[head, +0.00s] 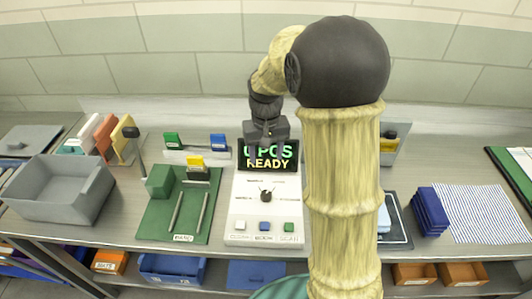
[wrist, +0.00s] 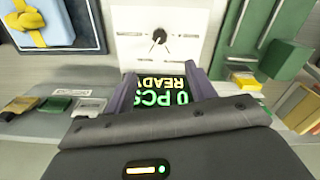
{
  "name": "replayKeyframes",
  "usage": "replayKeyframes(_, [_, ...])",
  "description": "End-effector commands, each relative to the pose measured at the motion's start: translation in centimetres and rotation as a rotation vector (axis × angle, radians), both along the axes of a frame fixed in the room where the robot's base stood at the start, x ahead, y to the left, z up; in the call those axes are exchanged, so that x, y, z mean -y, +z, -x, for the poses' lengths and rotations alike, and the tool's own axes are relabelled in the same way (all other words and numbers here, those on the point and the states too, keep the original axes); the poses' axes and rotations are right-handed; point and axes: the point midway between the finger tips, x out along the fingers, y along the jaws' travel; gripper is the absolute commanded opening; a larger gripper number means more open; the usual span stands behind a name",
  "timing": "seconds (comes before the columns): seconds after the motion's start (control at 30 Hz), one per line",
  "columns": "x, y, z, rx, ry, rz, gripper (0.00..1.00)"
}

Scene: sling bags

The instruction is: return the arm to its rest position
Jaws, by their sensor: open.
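My arm, with tan links and black joints, rises in front of the bench in the head view and bends over to the left. My gripper (head: 266,146) hangs in front of the display (head: 268,162) of a white control console (head: 262,205). The display reads "0 PCS READY". In the wrist view my gripper (wrist: 163,84) has its two fingers apart, with nothing between them but the display (wrist: 165,98) beyond, its text upside down. The console's dial (wrist: 159,37) shows past the fingertips. Part of the display's top is hidden by my gripper in the head view.
A grey bin (head: 60,192) stands at the left. A green mat (head: 161,219) with rods and a green block lies beside the console. Folded blue cloths (head: 430,211) and a striped cloth (head: 480,213) lie at the right. Several bins sit on the shelf below.

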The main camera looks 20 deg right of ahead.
Motion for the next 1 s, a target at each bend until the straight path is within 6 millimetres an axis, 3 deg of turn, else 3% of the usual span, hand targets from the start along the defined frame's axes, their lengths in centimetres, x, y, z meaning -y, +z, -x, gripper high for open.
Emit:
replayKeyframes(0.57, [0.0,0.1,0.4,0.005,0.001,-0.001,0.55])
replayKeyframes(0.77, [0.0,-0.4,3.6,0.056,0.012,0.000,0.55])
replayKeyframes(1.0, [0.1,-1.8,10.3,0.163,0.037,0.003,0.55])
